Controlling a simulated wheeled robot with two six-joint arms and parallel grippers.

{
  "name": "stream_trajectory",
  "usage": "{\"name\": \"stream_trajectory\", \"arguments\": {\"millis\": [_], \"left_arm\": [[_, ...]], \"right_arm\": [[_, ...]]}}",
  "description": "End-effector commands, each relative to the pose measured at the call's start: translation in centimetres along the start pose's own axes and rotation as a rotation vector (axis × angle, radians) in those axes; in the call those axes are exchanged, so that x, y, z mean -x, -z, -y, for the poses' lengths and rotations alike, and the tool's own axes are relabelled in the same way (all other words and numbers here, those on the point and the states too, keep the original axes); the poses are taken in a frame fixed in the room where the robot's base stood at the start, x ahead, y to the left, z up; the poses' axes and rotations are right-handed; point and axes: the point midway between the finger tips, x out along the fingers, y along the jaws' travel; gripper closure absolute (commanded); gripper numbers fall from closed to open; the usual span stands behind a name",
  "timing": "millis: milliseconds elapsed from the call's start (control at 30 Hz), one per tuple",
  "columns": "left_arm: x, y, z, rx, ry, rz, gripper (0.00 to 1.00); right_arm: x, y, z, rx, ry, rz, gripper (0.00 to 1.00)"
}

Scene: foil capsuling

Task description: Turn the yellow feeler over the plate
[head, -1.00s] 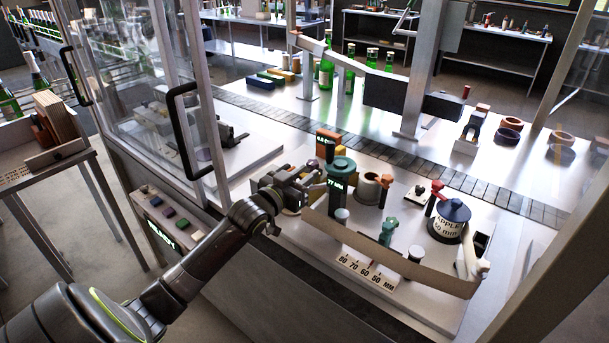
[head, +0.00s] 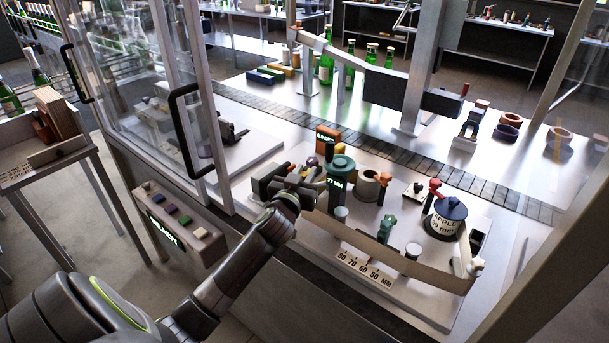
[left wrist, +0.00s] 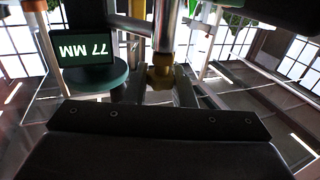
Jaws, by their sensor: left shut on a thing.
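My left gripper (head: 308,174) is at the left end of the white work plate (head: 425,306), beside the green-topped post with the "77 MM" display (head: 340,166). It is shut on a small yellow part, which I take to be the yellow feeler (left wrist: 160,74); this shows between the fingers in the left wrist view. In the head view a bit of yellow (head: 312,161) shows at the fingertips, and the gripper hides most of the rest. The "77 MM" display also shows upside down in the left wrist view (left wrist: 87,49). My right gripper is not in view.
A long tan strip (head: 390,257) curves across the plate's front, with a size scale (head: 366,268) beneath. A blue-topped spool (head: 448,217) stands at right. An orange block with a display (head: 328,141) stands behind the gripper. A glass door with a black handle (head: 187,130) is at left.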

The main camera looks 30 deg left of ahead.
Motion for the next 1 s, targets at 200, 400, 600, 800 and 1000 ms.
{"name": "stream_trajectory", "arguments": {"millis": [200, 400, 600, 800, 1000], "left_arm": [[-0.1, -0.6, -0.2, 0.005, 0.137, -0.005, 1.00], [-0.1, -0.7, -0.2, 0.006, 0.323, -0.005, 1.00], [-0.1, -0.6, -0.2, 0.005, 0.488, -0.003, 1.00], [-0.1, -0.4, -0.1, 0.002, 0.613, -0.002, 1.00], [0.0, -0.2, -0.1, 0.000, 0.689, -0.001, 1.00]], "right_arm": [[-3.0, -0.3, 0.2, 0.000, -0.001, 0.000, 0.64], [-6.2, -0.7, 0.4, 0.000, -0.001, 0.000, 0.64], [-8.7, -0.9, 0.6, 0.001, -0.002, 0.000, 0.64], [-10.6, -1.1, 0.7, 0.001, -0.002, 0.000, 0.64], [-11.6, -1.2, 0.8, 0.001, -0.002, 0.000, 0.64]]}}
